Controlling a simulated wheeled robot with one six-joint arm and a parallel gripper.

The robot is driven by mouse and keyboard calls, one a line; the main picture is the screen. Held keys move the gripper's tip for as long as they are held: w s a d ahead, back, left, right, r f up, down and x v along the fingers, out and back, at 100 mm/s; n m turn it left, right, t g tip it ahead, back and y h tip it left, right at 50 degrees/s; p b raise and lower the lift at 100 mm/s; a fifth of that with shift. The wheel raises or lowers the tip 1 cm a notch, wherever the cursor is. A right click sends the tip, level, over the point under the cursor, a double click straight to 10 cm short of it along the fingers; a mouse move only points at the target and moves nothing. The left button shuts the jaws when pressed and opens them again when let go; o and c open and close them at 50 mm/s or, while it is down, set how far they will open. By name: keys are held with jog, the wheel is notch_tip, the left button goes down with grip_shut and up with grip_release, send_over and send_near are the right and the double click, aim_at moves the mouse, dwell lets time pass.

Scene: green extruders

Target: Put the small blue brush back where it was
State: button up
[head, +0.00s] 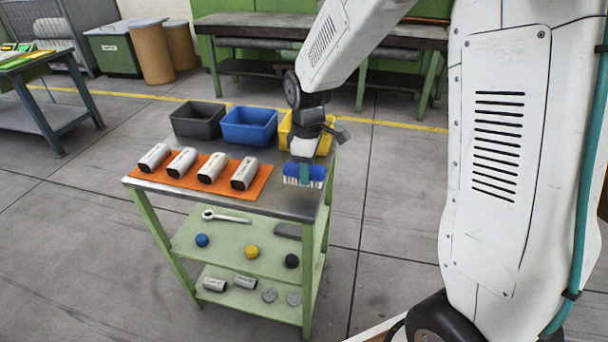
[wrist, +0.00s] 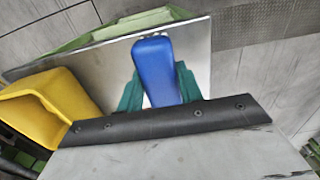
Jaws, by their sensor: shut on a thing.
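The small blue brush (head: 304,174) is at the right end of the cart's metal top in the head view. Its blue block faces up and pale bristles show below. My gripper (head: 305,163) is shut on it from above. In the wrist view the blue brush (wrist: 154,70) sits between my gripper's two teal fingers (wrist: 157,90). The metal top (wrist: 195,50) shows behind it. I cannot tell whether the bristles touch the top.
On the cart, several white cylinders (head: 183,162) lie on an orange mat (head: 262,190). Black (head: 196,122), blue (head: 248,127) and yellow (head: 324,144) bins stand along the back; the yellow one is close behind my gripper. Lower shelves (head: 225,244) hold small parts. Bare metal (head: 298,207) lies in front of the brush.

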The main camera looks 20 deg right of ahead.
jog(key=shift+w+f, duration=0.1)
jog(key=shift+w, duration=0.9)
jog(key=shift+f, duration=1.75)
jog(key=shift+f, duration=0.1)
jog(key=o, duration=1)
jog(key=shift+c, duration=0.2)
